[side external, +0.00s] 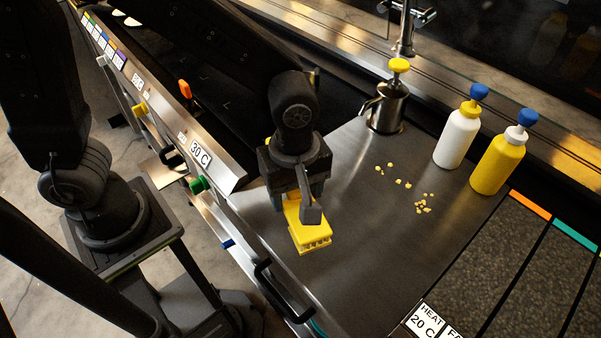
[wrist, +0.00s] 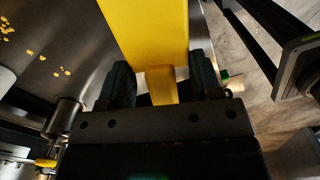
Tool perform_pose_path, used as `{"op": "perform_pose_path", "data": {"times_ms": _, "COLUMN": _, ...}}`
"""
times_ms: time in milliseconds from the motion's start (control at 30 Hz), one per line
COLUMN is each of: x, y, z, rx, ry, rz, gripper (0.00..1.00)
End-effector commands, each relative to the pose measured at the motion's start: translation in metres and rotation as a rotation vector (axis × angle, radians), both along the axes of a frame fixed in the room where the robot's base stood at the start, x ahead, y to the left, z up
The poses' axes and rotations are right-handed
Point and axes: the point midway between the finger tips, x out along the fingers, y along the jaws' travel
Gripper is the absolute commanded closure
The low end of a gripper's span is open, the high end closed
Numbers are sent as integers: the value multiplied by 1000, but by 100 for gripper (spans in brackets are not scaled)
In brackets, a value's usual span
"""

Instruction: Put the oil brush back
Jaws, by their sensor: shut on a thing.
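My gripper (side external: 300,192) is over the left end of the steel counter, shut on a yellow tool (side external: 310,237). The tool has a wide flat part with a ridged end. In the wrist view its narrower part is between my gripper's fingers (wrist: 162,84), and the wide yellow slab (wrist: 147,28) extends beyond them. I cannot tell whether this tool is the oil brush, or whether it touches the counter. Whatever is inside the pot is hidden.
A white bottle (side external: 457,138) and a yellow bottle (side external: 503,161), both blue-tipped, stand right of the pot. Yellow crumbs (side external: 401,183) lie on the steel counter (side external: 370,260). Dark griddle plates (side external: 480,262) lie at the right. A tap (side external: 405,30) rises behind. The counter's front middle is clear.

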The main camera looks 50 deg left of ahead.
Motion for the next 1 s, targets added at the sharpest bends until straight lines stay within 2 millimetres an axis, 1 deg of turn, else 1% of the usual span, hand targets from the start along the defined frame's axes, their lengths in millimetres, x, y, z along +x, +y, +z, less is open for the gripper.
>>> {"op": "perform_pose_path", "data": {"times_ms": 267, "x": 0, "y": 0, "z": 0, "rx": 3, "ry": 2, "rz": 0, "gripper": 73}}
{"op": "perform_pose_path", "data": {"times_ms": 433, "x": 0, "y": 0, "z": -6, "rx": 4, "ry": 4, "rz": -1, "gripper": 73}}
{"op": "perform_pose_path", "data": {"times_ms": 1000, "x": 0, "y": 0, "z": -58, "rx": 5, "ry": 5, "rz": -2, "gripper": 73}}
